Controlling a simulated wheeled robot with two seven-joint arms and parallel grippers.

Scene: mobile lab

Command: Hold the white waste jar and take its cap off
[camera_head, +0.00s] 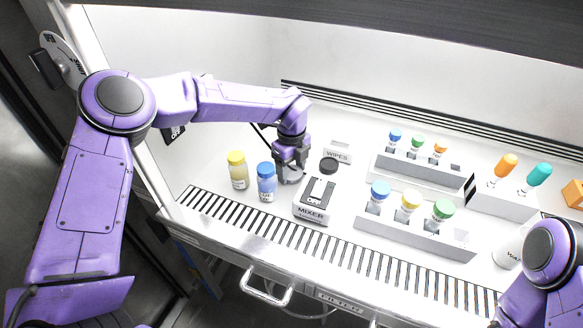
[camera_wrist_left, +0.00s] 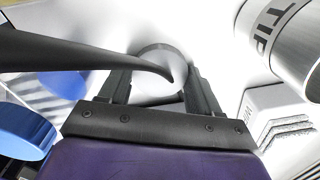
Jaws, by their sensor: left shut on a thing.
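A white jar (camera_head: 506,252) with partly readable dark lettering stands at the right of the bench in the head view. My right arm hides part of it, and I cannot make out its cap. My left gripper (camera_head: 290,168) points down at the middle left of the bench, far from this jar. It is shut on a pale round thing (camera_head: 291,177), low on the bench beside the blue-capped bottle. In the left wrist view, the pale round thing (camera_wrist_left: 162,62) lies between the fingers of my left gripper (camera_wrist_left: 160,85). My right gripper is outside the picture.
A yellow-capped bottle (camera_head: 237,170) and a blue-capped bottle (camera_head: 266,182) stand left of my left gripper. The mixer (camera_head: 311,212) is close on its right. A wipes box (camera_head: 337,153) and racks (camera_head: 415,232) stand beyond. A silver cylinder (camera_wrist_left: 285,40) shows in the wrist view.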

